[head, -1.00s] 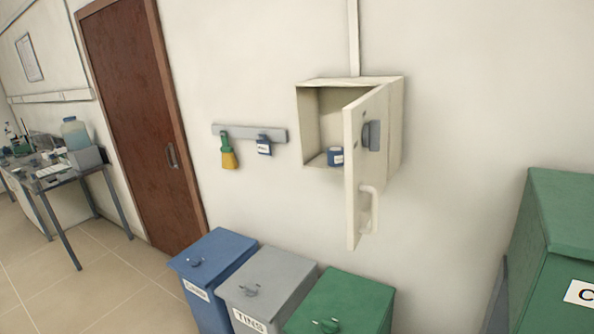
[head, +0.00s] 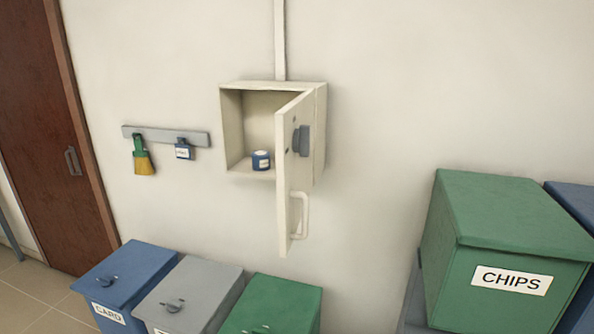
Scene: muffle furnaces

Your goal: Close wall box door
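A cream wall box (head: 234,125) hangs on the wall near the middle of the head view. Its door (head: 290,190) is hinged on the right and stands wide open, swung out toward me. The door carries a white loop handle (head: 304,216) low down and a grey latch block (head: 301,141) higher up. A small blue jar (head: 261,160) with a white label stands inside the box on its floor. My gripper is not in view.
Lidded bins in blue (head: 125,279), grey (head: 190,296) and green (head: 272,306) stand below the box. A large green CHIPS bin (head: 515,235) is at right. A brown door (head: 50,130) is at far left.

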